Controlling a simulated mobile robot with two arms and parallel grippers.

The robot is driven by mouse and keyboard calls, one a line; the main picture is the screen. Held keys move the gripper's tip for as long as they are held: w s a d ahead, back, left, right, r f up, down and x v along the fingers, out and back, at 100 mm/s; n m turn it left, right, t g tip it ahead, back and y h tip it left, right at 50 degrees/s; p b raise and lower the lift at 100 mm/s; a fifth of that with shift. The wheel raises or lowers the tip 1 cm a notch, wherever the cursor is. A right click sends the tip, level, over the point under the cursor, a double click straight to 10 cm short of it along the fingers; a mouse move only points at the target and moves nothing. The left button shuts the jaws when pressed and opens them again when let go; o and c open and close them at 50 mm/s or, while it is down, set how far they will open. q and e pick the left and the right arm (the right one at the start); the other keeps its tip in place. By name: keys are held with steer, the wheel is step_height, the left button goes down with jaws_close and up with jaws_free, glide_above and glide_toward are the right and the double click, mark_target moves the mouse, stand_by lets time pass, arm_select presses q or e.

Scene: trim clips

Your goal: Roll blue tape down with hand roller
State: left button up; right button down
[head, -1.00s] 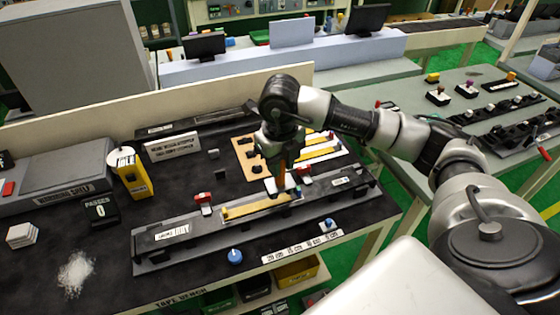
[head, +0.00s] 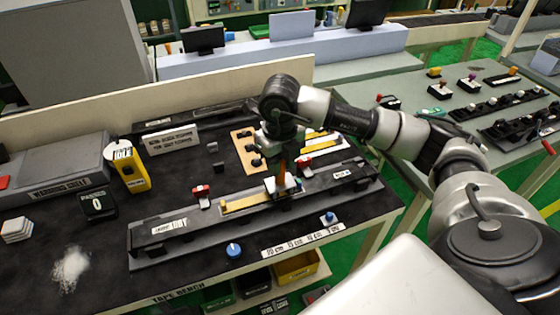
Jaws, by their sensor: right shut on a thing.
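My right gripper (head: 281,157) points down over the middle of the long dark rail (head: 205,222) on the bench. It is shut on the orange handle of the hand roller (head: 283,168). The roller's head, pale with dark parts, is low at the rail, by the right end of a yellow strip (head: 243,204); whether it touches is hard to tell. I cannot make out blue tape on the rail; the gripper and roller hide part of it. My left gripper is not in view.
A passes counter (head: 100,207) reads 0. A blue knob (head: 233,250), a yellow upright block (head: 131,166) and a white powdery patch (head: 71,266) are on the bench. The bench front left of the knob is fairly clear.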

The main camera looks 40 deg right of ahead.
steer(key=shift+a+f+b, duration=0.1)
steer(key=shift+f+b, duration=0.2)
steer(key=shift+f, duration=0.05)
stand_by(1.0)
